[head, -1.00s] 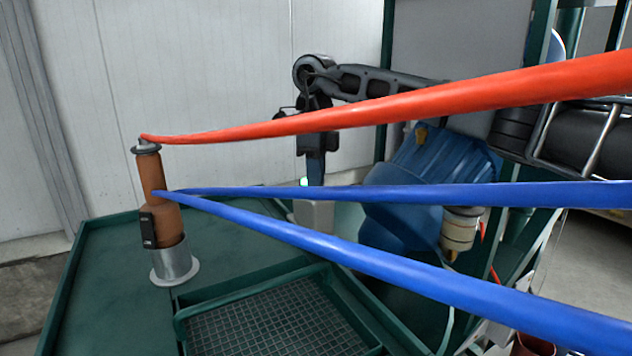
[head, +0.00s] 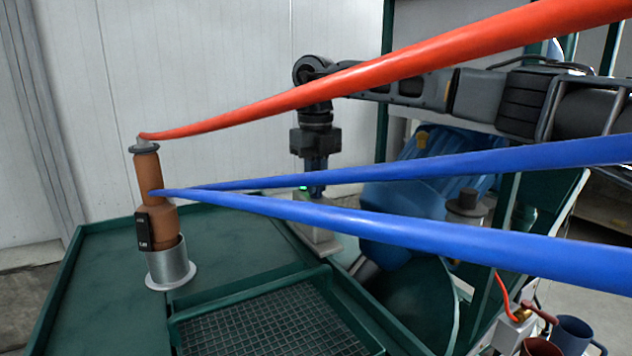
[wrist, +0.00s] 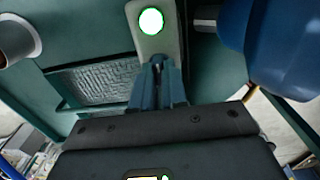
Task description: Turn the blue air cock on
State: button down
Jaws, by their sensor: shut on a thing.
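My gripper (head: 316,190) points down at a pale grey upright box (head: 318,238) with a lit green spot, on the green table's right side. In the wrist view its blue fingers (wrist: 158,70) are close together over the box's top (wrist: 150,45), beside the green light (wrist: 151,21). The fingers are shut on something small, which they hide. I cannot clearly make out a blue air cock. A small brass fitting with a red handle (head: 540,313) shows at the lower right, away from my gripper.
A brown spray tool (head: 155,185) stands in a metal cup (head: 170,268) on the green table (head: 90,290). Red (head: 400,68) and blue (head: 400,222) hoses cross the head view. A blue container (head: 400,205) stands right of the box. A meshed tray (head: 270,325) lies in front.

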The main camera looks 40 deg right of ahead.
jog(key=shift+w+r, duration=0.1)
dwell(0.4)
jog(key=c, duration=1.2)
grip_release()
jog(key=shift+o, duration=0.2)
jog(key=shift+r+b, duration=0.65)
jog(key=shift+r, duration=3.2)
